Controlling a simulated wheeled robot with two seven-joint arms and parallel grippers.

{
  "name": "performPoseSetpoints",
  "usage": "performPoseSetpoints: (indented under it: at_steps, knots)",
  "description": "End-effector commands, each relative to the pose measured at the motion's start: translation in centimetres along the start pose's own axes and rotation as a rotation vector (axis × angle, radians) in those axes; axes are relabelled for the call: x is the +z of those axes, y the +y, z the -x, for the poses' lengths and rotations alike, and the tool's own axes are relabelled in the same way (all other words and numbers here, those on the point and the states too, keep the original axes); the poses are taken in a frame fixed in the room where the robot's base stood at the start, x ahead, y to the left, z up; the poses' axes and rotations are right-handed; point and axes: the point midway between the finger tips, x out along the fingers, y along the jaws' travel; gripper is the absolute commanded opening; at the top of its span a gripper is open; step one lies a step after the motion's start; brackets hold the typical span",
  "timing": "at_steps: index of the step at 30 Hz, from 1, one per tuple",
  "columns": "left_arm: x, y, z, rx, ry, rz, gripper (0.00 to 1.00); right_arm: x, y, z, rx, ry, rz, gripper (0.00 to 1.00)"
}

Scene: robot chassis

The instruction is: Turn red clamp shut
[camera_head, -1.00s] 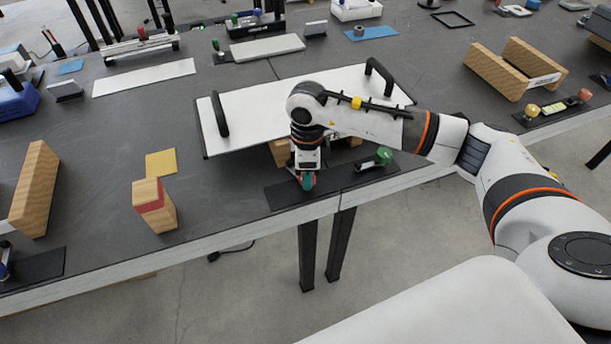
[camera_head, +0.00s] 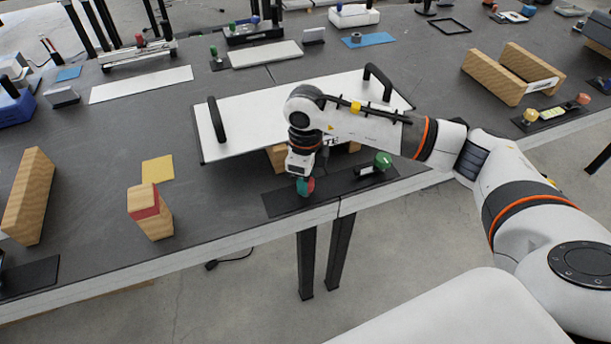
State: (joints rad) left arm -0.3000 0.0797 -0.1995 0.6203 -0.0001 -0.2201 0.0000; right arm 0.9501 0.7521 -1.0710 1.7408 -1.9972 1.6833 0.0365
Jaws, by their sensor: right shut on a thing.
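The red clamp (camera_head: 302,190) shows as a small red patch at the fingers of my right gripper (camera_head: 305,183), at the left part of a black base plate (camera_head: 280,204) near the table's front edge. My right gripper points down and is shut on the red clamp's knob. The fingers and wrist hide most of the clamp, so its exact turn angle cannot be told. A green-knobbed clamp (camera_head: 383,161) sits at the right part of the same plate. My left gripper is not in view.
A white panel with two black handles (camera_head: 235,112) lies behind my right gripper on wooden supports. A red-and-wood block (camera_head: 150,212) and a yellow square (camera_head: 158,169) are to the left. Wooden blocks (camera_head: 505,80) stand at the right.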

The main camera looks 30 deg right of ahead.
Motion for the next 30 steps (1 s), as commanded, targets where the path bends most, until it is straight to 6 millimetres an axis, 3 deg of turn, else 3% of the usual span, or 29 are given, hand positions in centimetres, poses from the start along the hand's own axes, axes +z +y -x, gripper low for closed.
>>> performPoseSetpoints:
  at_steps: [3,4,7,19,30]
  knots:
    - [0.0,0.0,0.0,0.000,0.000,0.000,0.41,-0.1,0.1,0.1,0.003,0.003,0.000,0.00]
    - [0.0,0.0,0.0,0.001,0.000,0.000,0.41,-0.1,0.1,0.1,0.003,0.003,0.000,0.42]
    - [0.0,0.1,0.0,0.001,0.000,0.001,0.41,0.0,0.1,0.1,0.002,0.002,0.000,0.58]
    - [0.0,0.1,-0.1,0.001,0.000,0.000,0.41,-0.1,0.1,0.8,0.002,0.002,0.001,0.59]
    - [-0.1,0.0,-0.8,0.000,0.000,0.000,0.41,-0.1,0.1,8.1,0.004,0.005,0.002,0.59]
